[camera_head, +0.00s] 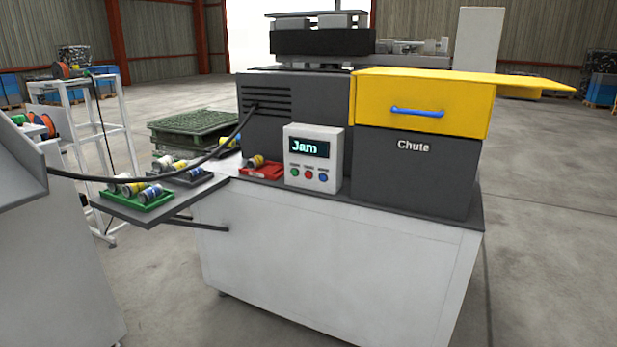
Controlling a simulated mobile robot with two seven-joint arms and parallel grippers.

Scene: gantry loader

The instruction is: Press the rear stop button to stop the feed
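A white control box (314,158) stands on the front of the machine's grey top. Its dark screen (309,147) reads "Jam". Below the screen are a green button (295,172), a red button (309,175) and a blue button (323,177), with labels too small to read. I cannot tell from this view which button is the rear stop, and the machine's back side is hidden. Neither of my grippers is in view.
A yellow cover (400,105) with a blue handle sits above the dark "Chute" housing (413,175), and a yellow flap juts right. A side shelf (115,208) holds a green tray (139,204) of cans. A black cable crosses to the machine. Floor at right is clear.

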